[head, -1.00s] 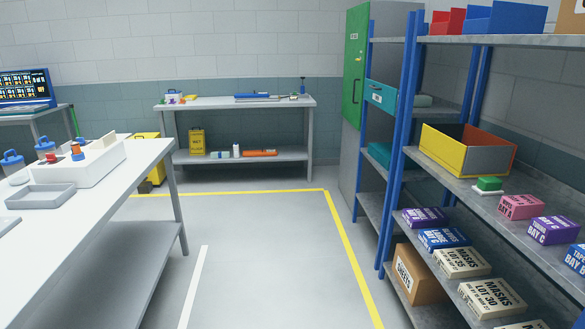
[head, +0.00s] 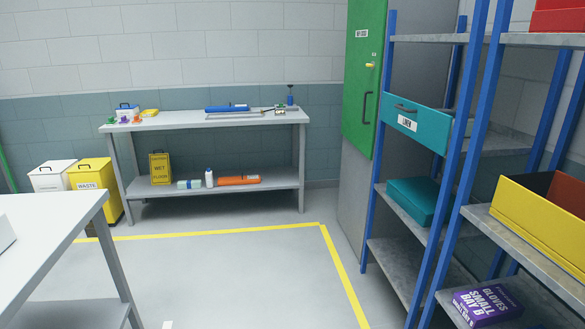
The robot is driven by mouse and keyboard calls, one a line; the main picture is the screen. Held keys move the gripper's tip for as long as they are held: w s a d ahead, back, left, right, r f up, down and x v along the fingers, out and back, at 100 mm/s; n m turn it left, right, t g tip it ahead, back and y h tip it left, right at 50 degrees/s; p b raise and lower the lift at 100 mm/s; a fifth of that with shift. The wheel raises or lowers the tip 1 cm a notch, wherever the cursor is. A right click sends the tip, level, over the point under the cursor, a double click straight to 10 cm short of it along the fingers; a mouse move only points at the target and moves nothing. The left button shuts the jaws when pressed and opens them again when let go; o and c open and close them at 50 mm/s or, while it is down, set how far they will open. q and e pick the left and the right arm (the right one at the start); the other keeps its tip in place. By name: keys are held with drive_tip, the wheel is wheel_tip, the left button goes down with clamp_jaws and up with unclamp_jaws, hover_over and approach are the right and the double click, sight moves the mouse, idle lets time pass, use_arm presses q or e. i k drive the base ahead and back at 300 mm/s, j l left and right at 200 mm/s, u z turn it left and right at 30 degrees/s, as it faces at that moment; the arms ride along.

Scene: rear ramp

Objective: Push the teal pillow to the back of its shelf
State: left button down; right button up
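A teal block-shaped item (head: 414,201), which looks like the teal pillow, lies on a grey middle shelf (head: 449,228) of the far blue-posted rack at the right. Its near side sits close to the shelf's aisle edge, and a blue post stands in front of its right end. How much room lies behind it is hard to tell. A teal drawer (head: 415,122) labelled LINEN sticks out on the level above it. Neither of my grippers is in view.
A nearer rack holds a yellow-sided bin (head: 537,224) and a purple gloves box (head: 487,305). A green cabinet door (head: 363,80) stands beyond the far rack. A white table (head: 50,225) is at the left. The floor (head: 230,270) between is clear.

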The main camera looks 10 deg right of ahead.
sight(418, 196)
drive_tip(key=i+z, duration=0.2)
drive_tip(key=i, duration=0.45)
drive_tip(key=i+z, duration=0.2)
drive_tip(key=i, duration=0.5)
drive_tip(key=i+j+z, duration=0.1)
drive_tip(key=i+z, duration=0.15)
drive_tip(key=i, duration=0.4)
